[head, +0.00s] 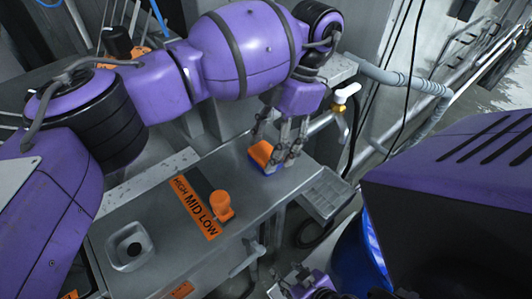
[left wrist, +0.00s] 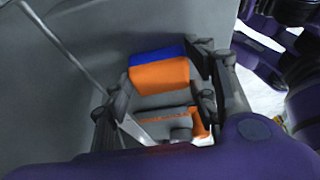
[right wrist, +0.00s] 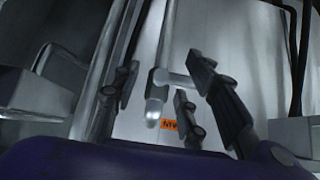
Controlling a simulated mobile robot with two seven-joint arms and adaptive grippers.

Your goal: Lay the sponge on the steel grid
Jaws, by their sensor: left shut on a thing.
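The sponge (head: 261,154) is an orange block with a blue layer. My left gripper (head: 277,158) is shut on it, over the right end of the grey steel bench top. In the left wrist view the sponge (left wrist: 160,76) shows between the fingers; whether it touches the bench is hard to tell. A small ribbed steel tray (head: 326,194), which looks like the steel grid, sits just beyond the bench's right edge, right of and below the sponge in the picture. It looks empty. My right gripper (right wrist: 160,95) is open and empty, low at the bottom of the head view.
The bench (head: 165,225) carries an orange HIGH MID LOW label (head: 196,207), an orange knob (head: 221,205) and a square steel fitting (head: 130,246). A pipe with a white-and-yellow valve (head: 341,98) stands behind the tray. A blue container (head: 357,258) stands at the lower right.

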